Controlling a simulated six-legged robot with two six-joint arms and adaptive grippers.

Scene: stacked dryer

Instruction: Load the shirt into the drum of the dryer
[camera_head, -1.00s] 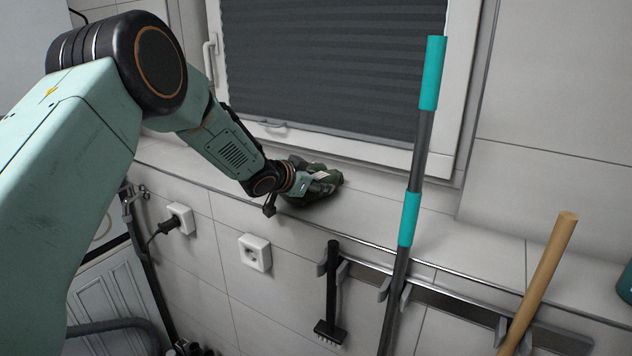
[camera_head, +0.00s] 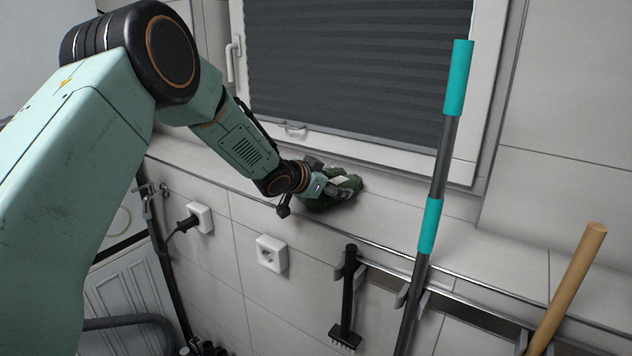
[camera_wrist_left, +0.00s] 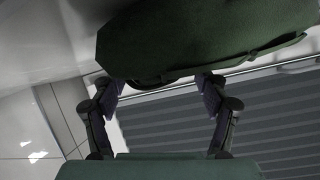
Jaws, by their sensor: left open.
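The dark green shirt (camera_head: 347,192) lies bunched on the tiled window sill below the blind. My left gripper (camera_head: 328,186) is at the near-left side of the shirt, partly overlapping it. In the left wrist view the shirt (camera_wrist_left: 200,40) fills the top, just beyond the fingertips. The fingers of my left gripper (camera_wrist_left: 160,92) stand wide apart there, with no cloth clearly between them. I cannot tell whether a fingertip touches the cloth. My right gripper is not in view. The dryer drum is not clearly in view.
A window with a dark blind (camera_head: 355,70) is behind the sill (camera_head: 400,215). A teal-and-grey pole (camera_head: 437,190), a black brush (camera_head: 348,295) and a wooden handle (camera_head: 568,285) hang from a wall rail. Wall sockets (camera_head: 271,252) sit below. The sill right of the shirt is clear.

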